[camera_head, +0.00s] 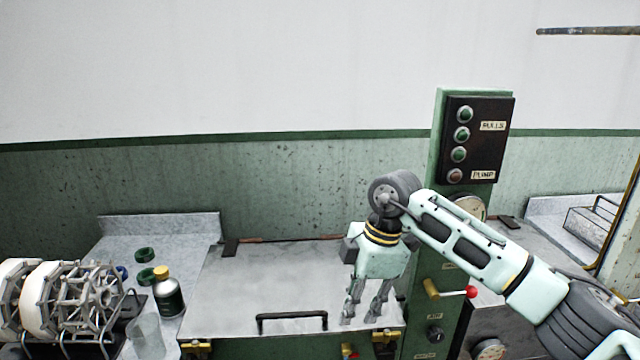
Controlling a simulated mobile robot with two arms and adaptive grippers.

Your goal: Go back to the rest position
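My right gripper (366,302) hangs from my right arm, which comes in from the lower right. Its fingers point down over the right part of a grey metal lid (235,290) with a black handle (291,318). The fingertips are apart with nothing seen between them, to the right of the handle. I cannot tell how far above the lid they are. My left gripper is not in view.
A green control column (441,130) with a black button panel (478,138) stands behind my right arm. A red-tipped lever (471,292) sticks out below. At left are a dark bottle (168,297), a clear glass (147,338) and white reels (45,298).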

